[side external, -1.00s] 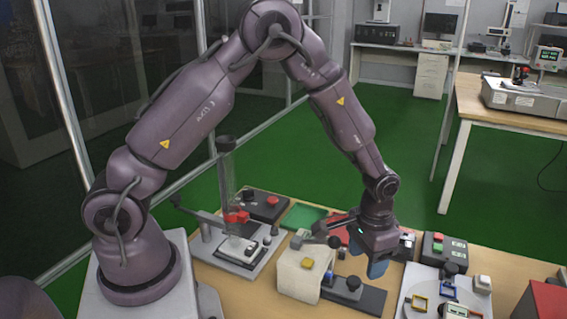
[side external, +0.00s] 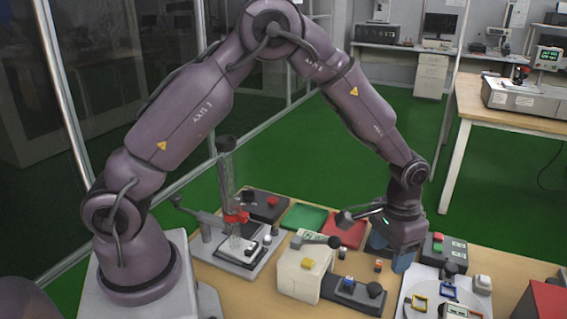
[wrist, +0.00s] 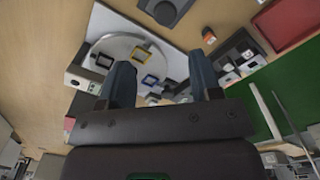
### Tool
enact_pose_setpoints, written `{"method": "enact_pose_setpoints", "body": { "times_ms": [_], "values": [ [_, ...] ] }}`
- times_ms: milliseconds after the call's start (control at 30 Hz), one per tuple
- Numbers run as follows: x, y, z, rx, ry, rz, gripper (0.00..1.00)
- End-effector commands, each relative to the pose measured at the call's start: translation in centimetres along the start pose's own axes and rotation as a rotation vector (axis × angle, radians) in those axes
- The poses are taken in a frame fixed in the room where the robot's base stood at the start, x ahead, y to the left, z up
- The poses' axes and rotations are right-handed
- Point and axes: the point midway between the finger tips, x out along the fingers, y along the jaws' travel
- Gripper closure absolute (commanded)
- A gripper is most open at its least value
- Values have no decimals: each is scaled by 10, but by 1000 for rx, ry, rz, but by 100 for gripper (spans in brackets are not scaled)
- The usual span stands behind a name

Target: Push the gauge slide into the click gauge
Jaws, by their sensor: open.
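What I take for the gauge slide is the dark part with a blue button and a round black knob (side external: 375,290) on that base, outside the block. In the wrist view the knob (wrist: 166,11) seems to show at the top edge. My gripper (side external: 391,258) is open and empty, behind and right of the knob, apart from it. Its two blue fingers (wrist: 160,80) are spread in the wrist view.
A round white plate (side external: 420,298) with coloured square frames lies at the front right. A small orange-topped piece (side external: 378,265) stands behind the knob. Green (side external: 303,218) and red (side external: 345,232) trays lie behind. A stand with a clear tube (side external: 228,180) is left; a button box (side external: 445,247) is right.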

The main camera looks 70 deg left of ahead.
Motion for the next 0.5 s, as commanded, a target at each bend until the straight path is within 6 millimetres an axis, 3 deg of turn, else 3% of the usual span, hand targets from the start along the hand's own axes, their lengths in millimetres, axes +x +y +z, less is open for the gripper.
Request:
{"method": "enact_pose_setpoints", "body": {
  "times_ms": [167,267,500],
  "values": [
    [-37,0,0,0,4,0,42],
    [-28,-4,24,34,-62,-9,42],
    [-64,-14,56,54,-47,-4,42]
  ]
}}
